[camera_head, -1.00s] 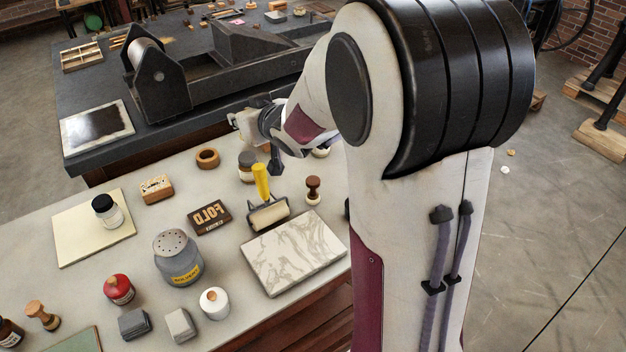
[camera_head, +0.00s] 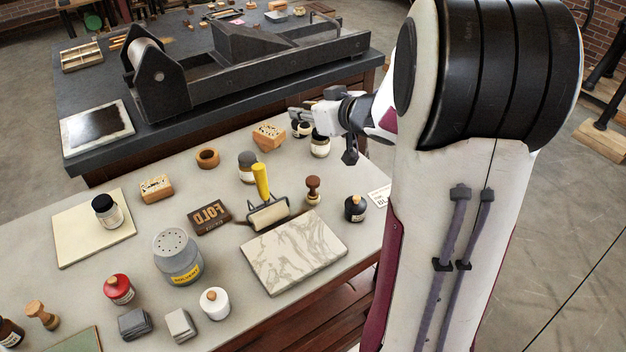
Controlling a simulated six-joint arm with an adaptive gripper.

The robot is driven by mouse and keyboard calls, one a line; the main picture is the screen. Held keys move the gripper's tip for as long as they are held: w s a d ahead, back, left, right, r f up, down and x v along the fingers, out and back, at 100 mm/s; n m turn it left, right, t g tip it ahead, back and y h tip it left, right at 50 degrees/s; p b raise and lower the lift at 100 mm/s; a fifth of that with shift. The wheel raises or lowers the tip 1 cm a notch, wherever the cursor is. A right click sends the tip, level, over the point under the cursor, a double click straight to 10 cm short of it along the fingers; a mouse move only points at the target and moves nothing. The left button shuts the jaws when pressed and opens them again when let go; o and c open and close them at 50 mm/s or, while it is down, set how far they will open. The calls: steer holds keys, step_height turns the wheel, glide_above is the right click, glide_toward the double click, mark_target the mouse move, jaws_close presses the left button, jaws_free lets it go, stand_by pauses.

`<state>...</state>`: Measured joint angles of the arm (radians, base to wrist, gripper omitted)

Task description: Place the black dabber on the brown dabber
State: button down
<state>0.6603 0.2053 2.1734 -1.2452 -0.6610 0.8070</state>
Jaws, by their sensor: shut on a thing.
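My gripper (camera_head: 303,115) is at the back of the light table, shut on a small dark thing (camera_head: 301,129) that looks like the black dabber. The fingers hide part of it, and it seems raised off the table. Just right of it stands a pale-bodied, dark-topped thing (camera_head: 320,147), partly under my wrist. It may be the brown dabber, but its colour is hard to tell. A similar grey-topped one (camera_head: 247,167) stands to the left, behind the yellow-handled roller.
A wooden block (camera_head: 269,137), a wooden ring (camera_head: 207,158), the roller (camera_head: 268,212) and a brown-handled stamp (camera_head: 313,190) stand close by. A black bottle (camera_head: 355,208) is near the right edge. The marble slab (camera_head: 293,252) lies in front. The dark press (camera_head: 220,75) rises behind.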

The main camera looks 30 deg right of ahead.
steer(key=s+d, duration=0.1)
glide_above(313, 180)
steer(key=shift+f, duration=2.7)
steer(key=shift+f, duration=2.95)
steer(key=shift+f, duration=2.05)
steer(key=shift+f, duration=0.15)
steer(key=c, duration=1.8)
jaws_free()
steer(key=shift+c, duration=0.2)
